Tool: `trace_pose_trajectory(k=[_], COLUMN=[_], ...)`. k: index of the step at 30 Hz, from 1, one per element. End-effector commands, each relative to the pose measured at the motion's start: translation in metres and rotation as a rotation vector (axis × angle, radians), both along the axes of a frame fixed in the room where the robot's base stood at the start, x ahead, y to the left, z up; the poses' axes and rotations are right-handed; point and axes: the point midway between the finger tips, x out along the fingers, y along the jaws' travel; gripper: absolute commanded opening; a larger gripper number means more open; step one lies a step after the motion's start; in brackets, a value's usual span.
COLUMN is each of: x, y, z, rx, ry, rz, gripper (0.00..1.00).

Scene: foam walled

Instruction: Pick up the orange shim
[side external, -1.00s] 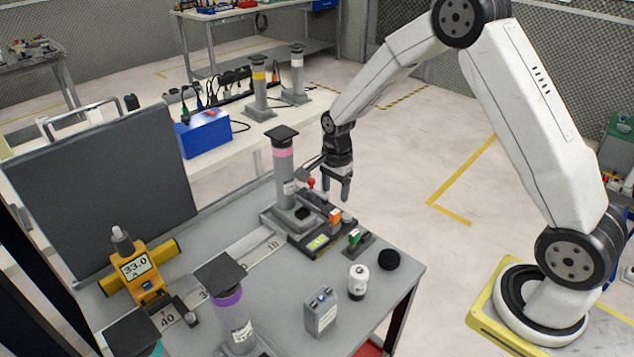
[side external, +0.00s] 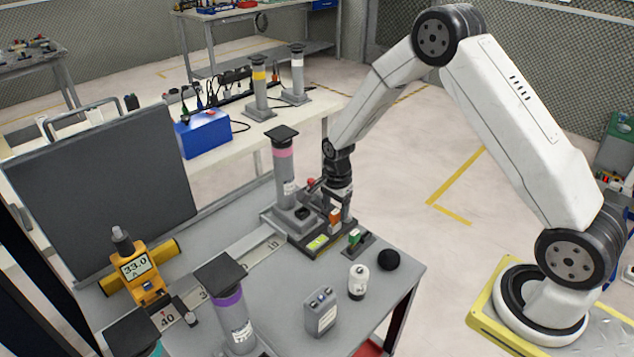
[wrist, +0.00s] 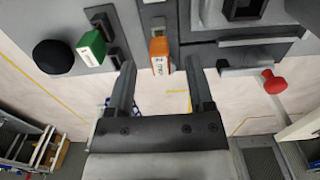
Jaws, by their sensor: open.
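The orange shim (side external: 334,214) is a small upright block on the dark holder at the table's far right edge. In the wrist view the orange shim (wrist: 159,50) has a white label on its near face. My gripper (wrist: 160,66) is open, with one finger on each side of the shim's line. The fingertips lie just short of the block or beside it; I cannot tell which. In the side view my gripper (side external: 340,210) points down right behind the shim, and its tips are partly hidden.
A green block (side external: 354,237) stands close by, with a black ball (side external: 389,260) and a white canister (side external: 358,280) nearby. A pink-banded column (side external: 284,170) rises to the left. A red knob (wrist: 275,82) sits on the right in the wrist view.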

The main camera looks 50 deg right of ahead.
Motion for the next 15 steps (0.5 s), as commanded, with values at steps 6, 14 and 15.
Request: trace_pose_trajectory(k=[6,14,15], x=[0.001,0.001,0.001], y=[0.000,0.000,0.000], z=[-0.018,-0.021,-0.021], rx=[0.001,0.001,0.001], ry=[-0.001,-0.002,-0.002], rz=[0.000,0.000,0.000], gripper=[0.68,0.68,0.68])
